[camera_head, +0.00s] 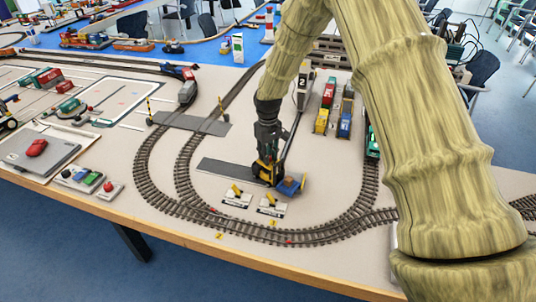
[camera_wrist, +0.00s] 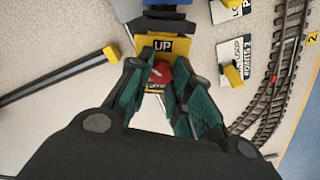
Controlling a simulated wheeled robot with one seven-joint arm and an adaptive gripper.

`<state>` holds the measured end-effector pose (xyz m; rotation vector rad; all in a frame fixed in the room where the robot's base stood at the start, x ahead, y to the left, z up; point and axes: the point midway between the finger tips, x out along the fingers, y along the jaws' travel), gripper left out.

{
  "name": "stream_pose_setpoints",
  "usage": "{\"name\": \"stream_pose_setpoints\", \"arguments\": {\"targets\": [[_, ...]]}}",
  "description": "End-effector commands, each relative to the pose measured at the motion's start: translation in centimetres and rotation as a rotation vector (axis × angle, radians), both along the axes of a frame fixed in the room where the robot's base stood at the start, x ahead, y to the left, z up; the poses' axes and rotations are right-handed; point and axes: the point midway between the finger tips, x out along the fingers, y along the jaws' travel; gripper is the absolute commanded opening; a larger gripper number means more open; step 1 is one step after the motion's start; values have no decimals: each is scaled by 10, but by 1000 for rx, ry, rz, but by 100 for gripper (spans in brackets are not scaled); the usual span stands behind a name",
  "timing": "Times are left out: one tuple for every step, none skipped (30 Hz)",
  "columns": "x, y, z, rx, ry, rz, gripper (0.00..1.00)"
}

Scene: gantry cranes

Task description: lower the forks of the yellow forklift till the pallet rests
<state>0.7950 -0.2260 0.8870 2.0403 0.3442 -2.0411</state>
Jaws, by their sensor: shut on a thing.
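The yellow forklift (camera_head: 266,173) stands on the table inside the track loop. A blue load (camera_head: 291,186) is at its front, on the right; the pallet and forks cannot be told apart, nor any gap beneath them. My gripper (camera_head: 268,152) points down onto the forklift. In the wrist view, my gripper (camera_wrist: 158,70) has its fingers closed around a red knob (camera_wrist: 161,73) on the forklift. A label reading UP (camera_wrist: 163,46) lies above the knob, and a second yellow label, partly hidden by the fingers, lies below it.
Two white switch plates with yellow levers (camera_head: 237,197) (camera_head: 271,206) stand just in front of the forklift. A dark grey strip (camera_head: 225,168) lies to its left. Curved track (camera_head: 185,165) surrounds them. Toy containers (camera_head: 327,105) stand behind to the right.

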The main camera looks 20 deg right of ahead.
Motion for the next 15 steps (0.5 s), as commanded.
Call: {"name": "stream_pose_setpoints", "arguments": {"targets": [[0, 0, 0, 0, -1, 0, 0], [0, 0, 0, 0, -1, -1, 0], [0, 0, 0, 0, -1, -1, 0], [0, 0, 0, 0, -1, -1, 0], [0, 0, 0, 0, -1, -1, 24], [0, 0, 0, 0, -1, -1, 30], [0, 0, 0, 0, -1, -1, 30], [0, 0, 0, 0, -1, -1, 30], [0, 0, 0, 0, -1, -1, 30], [0, 0, 0, 0, 0, -1, 30], [0, 0, 0, 0, 0, -1, 30], [0, 0, 0, 0, 0, -1, 30], [0, 0, 0, 0, 0, -1, 30], [0, 0, 0, 0, 0, -1, 30], [0, 0, 1, 0, 0, -1, 30]]}}
